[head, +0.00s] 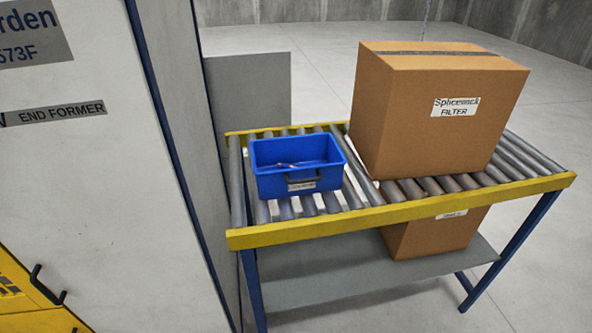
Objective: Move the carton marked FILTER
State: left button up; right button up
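The carton marked FILTER (425,125) is a large brown cardboard box with dark tape along its top and a white label reading "Splicerock FILTER" or similar. It sits upright on the right part of a roller conveyor table (400,212) with yellow side rails and blue legs. Neither of my grippers shows in the head view.
A blue bin (285,183) with small items inside stands on the rollers left of the carton. Another brown carton (435,236) sits on the grey lower shelf (340,280). A tall white machine cabinet (90,150) marked END FORMER stands at the left. Open concrete floor lies behind.

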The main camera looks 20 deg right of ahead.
aim_at(422, 109)
jog(key=z, duration=1.65)
